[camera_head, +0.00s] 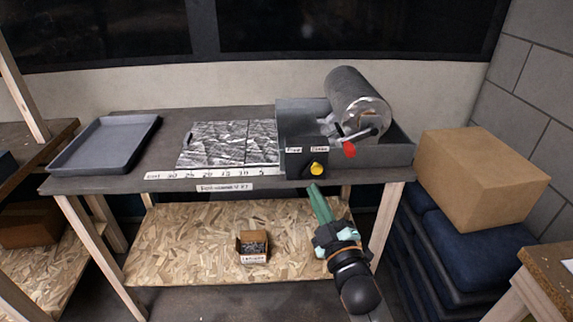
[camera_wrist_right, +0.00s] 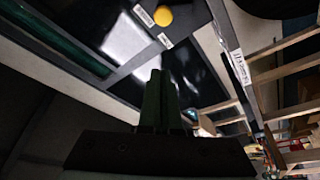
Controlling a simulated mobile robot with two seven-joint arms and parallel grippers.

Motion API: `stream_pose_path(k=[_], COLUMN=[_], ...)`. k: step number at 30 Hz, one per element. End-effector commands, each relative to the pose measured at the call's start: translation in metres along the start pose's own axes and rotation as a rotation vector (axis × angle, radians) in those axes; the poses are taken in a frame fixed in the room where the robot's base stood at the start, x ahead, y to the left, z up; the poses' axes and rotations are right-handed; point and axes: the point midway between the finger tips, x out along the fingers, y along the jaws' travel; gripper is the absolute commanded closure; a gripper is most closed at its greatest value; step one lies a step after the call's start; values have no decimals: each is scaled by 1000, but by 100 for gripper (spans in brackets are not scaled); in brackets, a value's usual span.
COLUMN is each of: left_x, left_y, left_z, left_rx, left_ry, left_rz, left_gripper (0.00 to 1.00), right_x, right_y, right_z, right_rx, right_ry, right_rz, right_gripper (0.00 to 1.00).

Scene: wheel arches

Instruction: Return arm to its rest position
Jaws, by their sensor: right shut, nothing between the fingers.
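My right gripper (camera_head: 318,192) reaches up from the lower right in the head view. Its green fingers are together and hold nothing. The tips are just in front of the table's front edge, below the yellow knob (camera_head: 316,168) on the dark control box (camera_head: 300,163). In the right wrist view the closed fingers (camera_wrist_right: 158,98) show at the middle, with the yellow knob (camera_wrist_right: 162,15) beyond them at the top. My left gripper is not in view.
A small box (camera_head: 253,247) sits on the lower shelf. A cardboard box (camera_head: 480,178) stands at right.

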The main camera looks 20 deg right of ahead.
Motion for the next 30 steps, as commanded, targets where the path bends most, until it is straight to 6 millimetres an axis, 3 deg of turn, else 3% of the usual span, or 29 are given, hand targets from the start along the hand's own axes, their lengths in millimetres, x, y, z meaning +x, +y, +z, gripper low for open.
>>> stream_pose_path(k=[5, 8, 11, 15, 18, 21, 24, 30], left_x=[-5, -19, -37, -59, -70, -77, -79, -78], left_y=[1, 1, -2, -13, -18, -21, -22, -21], left_z=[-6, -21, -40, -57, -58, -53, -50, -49], left_rx=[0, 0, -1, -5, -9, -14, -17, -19], left_ry=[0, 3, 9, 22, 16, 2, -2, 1], left_rz=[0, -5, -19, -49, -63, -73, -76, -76], left_gripper=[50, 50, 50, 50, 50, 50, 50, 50], right_x=[-5, -26, -72, -154, -207, -244, -263, -267], right_y=[-5, -24, -58, -102, -121, -131, -137, -140], right_z=[2, 12, 27, 40, 43, 43, 43, 44], right_rx=[27, 128, 295, 523, 638, 709, 745, 754], right_ry=[-21, -101, -254, -500, -648, -749, -801, -813], right_rz=[-30, -129, -284, -473, -563, -615, -640, -644], right_gripper=[100, 100, 100, 100, 100, 100, 100, 100])
